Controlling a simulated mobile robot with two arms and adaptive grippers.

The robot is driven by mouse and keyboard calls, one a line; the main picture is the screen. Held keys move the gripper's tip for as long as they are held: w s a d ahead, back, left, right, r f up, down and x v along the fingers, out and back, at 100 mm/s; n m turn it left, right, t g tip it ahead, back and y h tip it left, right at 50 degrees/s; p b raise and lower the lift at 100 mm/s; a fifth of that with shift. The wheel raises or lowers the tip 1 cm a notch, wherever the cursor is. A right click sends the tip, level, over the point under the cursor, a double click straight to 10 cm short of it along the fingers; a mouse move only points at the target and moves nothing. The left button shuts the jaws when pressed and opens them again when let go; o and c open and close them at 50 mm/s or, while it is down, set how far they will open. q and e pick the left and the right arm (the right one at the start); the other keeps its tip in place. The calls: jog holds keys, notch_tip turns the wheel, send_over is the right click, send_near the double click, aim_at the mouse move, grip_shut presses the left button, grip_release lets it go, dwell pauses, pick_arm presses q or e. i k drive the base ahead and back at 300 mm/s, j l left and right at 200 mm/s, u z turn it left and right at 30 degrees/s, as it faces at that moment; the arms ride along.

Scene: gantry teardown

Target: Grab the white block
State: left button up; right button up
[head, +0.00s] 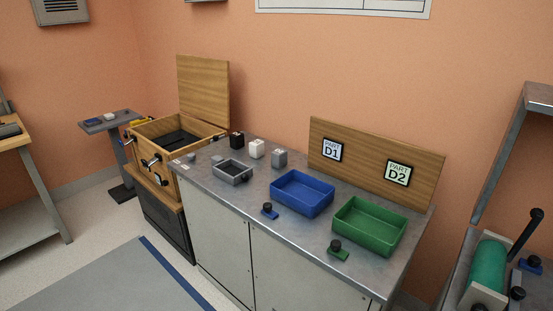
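The white block (257,149) stands upright on the grey metal counter (230,208), towards its back left. A black block (237,140) stands to its left and a grey block (280,158) to its right, with small gaps between them. Neither of my grippers shows in the head view.
A small grey tray (234,172) lies in front of the blocks. A blue bin (302,194) and a green bin (369,226) stand to the right, before a wooden board (376,163) with D1 and D2 labels. An open wooden box (166,142) is at the left.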

aim_at(257, 150)
jog(key=i+j+z, duration=0.1)
jog(key=i+j, duration=0.2)
jog(key=i+j+z, duration=0.15)
jog(key=j, duration=0.25)
jog(key=i+j+z, duration=0.1)
jog(key=i+j, duration=0.25)
jog(key=i+j+z, duration=0.1)
jog(key=i+j, duration=0.15)
jog(key=j, duration=0.25)
jog(key=i+j+z, duration=0.15)
jog(key=j, duration=0.3)
jog(key=i, duration=0.1)
